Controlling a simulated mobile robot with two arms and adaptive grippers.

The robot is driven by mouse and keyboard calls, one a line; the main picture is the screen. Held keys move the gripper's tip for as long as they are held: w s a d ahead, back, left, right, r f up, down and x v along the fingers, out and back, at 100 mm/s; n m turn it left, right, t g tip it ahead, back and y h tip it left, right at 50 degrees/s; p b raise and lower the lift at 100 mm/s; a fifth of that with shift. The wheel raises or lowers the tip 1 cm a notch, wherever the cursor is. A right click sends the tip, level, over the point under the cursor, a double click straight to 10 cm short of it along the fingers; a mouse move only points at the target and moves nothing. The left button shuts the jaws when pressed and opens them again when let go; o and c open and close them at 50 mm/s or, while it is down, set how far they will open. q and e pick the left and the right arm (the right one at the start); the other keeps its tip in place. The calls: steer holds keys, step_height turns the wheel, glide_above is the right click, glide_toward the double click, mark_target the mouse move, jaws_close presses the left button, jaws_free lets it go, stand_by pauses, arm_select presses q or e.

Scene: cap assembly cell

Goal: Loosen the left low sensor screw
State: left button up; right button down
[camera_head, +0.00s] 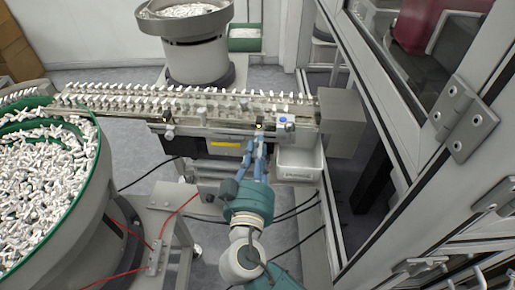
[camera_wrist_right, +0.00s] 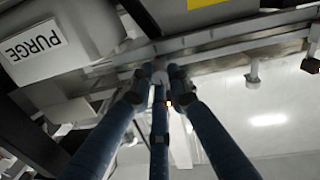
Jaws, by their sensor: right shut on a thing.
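My right gripper (camera_head: 258,146) reaches up to the front side of the linear feeder rail (camera_head: 192,127), with its blue fingers near the rail's right part. In the right wrist view, the three fingers of the gripper (camera_wrist_right: 160,78) close together around a small pale round piece, the sensor screw (camera_wrist_right: 160,77), just under the rail edge. The fingertips cover most of the screw, so its thread and any gap to the rail are hidden. In the head view the screw is hidden behind the fingers. My left gripper is not in view.
A bowl of white parts with a green rim (camera_head: 92,165) stands at left. A panel marked PURGE (camera_wrist_right: 34,42) and small knobs (camera_wrist_right: 252,78) flank the fingers in the wrist view.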

steer(key=shift+f+n+p, duration=0.1)
steer(key=shift+n+p, duration=4.3)
steer(key=shift+n, duration=7.8)
steer(key=c, duration=1.6)
jaws_free()
steer(key=shift+c, duration=0.2)
steer(key=shift+s, duration=0.1)
